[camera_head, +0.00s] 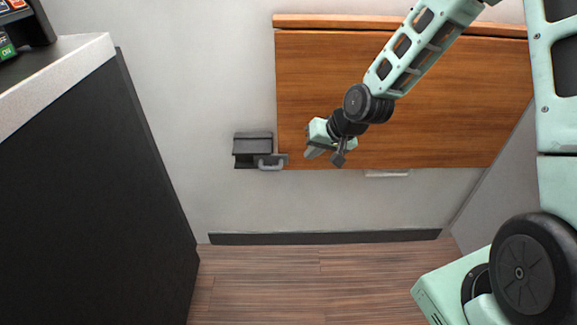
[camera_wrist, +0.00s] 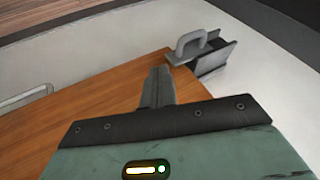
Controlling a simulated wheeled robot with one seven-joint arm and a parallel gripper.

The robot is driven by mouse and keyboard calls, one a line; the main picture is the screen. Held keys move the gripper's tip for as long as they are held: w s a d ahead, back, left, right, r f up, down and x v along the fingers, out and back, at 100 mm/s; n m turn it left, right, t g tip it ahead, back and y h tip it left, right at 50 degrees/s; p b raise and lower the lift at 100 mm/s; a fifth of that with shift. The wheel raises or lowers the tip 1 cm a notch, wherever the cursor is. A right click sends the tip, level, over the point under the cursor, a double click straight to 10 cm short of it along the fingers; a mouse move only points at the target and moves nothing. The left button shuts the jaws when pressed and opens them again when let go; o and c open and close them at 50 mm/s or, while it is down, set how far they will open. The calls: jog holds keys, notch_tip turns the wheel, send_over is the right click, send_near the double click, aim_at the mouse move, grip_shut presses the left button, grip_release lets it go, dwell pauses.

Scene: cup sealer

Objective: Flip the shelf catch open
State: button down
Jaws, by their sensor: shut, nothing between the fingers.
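The shelf catch is a dark grey bracket (camera_head: 252,146) with a lighter grey loop handle (camera_head: 271,163). It sits on the pale wall at the left edge of the brown wooden shelf panel (camera_head: 440,105). In the wrist view, the loop (camera_wrist: 190,45) overlaps the panel's corner beside the bracket (camera_wrist: 214,58). My gripper (camera_head: 338,160) is over the panel's lower left part, to the right of the catch and apart from it. In the wrist view, its fingers (camera_wrist: 158,82) are together and empty, below and left of the loop.
A dark cabinet with a pale counter top (camera_head: 60,75) stands at the left. A light metal handle (camera_head: 388,173) is at the panel's lower edge, also in the wrist view (camera_wrist: 25,96). Bare wall lies between cabinet and catch. The wooden floor (camera_head: 300,285) is clear below.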

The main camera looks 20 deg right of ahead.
aim_at(264, 167)
jog(key=w+a+f, duration=0.1)
jog(key=w+a+f+b, duration=0.1)
jog(key=a+f, duration=0.1)
jog(key=w+a+f+b, duration=0.1)
jog(key=a+f, duration=0.1)
jog(key=shift+w+a, duration=0.2)
jog(key=shift+w, duration=0.1)
jog(key=a, duration=0.1)
jog(key=w+a, duration=0.1)
jog(key=a, duration=0.1)
jog(key=a+p, duration=0.1)
jog(key=a, duration=0.1)
jog(key=shift+w+a, duration=0.2)
jog(key=shift+w, duration=0.15)
